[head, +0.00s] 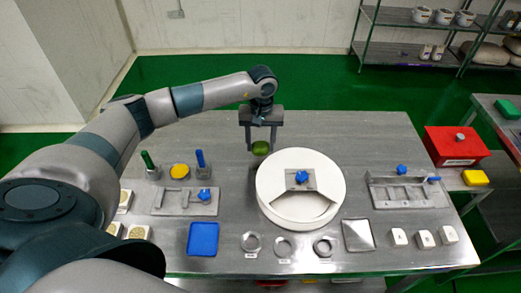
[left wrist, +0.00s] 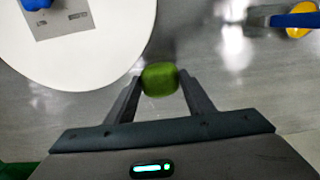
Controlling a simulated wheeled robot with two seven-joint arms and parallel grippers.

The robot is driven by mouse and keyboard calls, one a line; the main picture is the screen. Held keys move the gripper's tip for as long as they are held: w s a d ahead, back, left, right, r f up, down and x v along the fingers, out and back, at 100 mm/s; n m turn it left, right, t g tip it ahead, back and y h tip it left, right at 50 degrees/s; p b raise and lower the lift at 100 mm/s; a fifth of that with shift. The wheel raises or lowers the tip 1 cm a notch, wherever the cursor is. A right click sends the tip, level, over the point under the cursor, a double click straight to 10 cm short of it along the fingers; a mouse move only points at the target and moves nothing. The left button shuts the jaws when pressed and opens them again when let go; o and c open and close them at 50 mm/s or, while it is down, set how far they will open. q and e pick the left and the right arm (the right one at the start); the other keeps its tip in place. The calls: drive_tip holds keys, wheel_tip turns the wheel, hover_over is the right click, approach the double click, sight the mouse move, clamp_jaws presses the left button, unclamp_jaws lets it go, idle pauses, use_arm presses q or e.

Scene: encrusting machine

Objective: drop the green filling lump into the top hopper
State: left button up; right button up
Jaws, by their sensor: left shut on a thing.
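My left gripper (head: 260,144) is shut on the green filling lump (head: 260,149) and holds it just behind the white round machine (head: 268,190). In the left wrist view the green lump (left wrist: 160,77) sits between the two fingertips of the left gripper (left wrist: 160,82), to the lower right of the white round top (left wrist: 95,60). A grey plate (head: 300,180) with a blue knob (head: 301,177) lies on the machine's top. I cannot make out a separate hopper opening. My right gripper is not in view.
Several metal rings (head: 284,246) lie in front. A grey rack (head: 405,191) stands on the right, beside a red box (head: 455,146). The table's back part is clear.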

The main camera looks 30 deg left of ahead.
sight(260, 151)
use_arm(q)
drive_tip(key=shift+f, duration=0.2)
drive_tip(key=shift+f+p, duration=0.8)
drive_tip(key=shift+f, duration=0.8)
drive_tip(key=shift+f, duration=0.15)
drive_tip(key=o, duration=1.1)
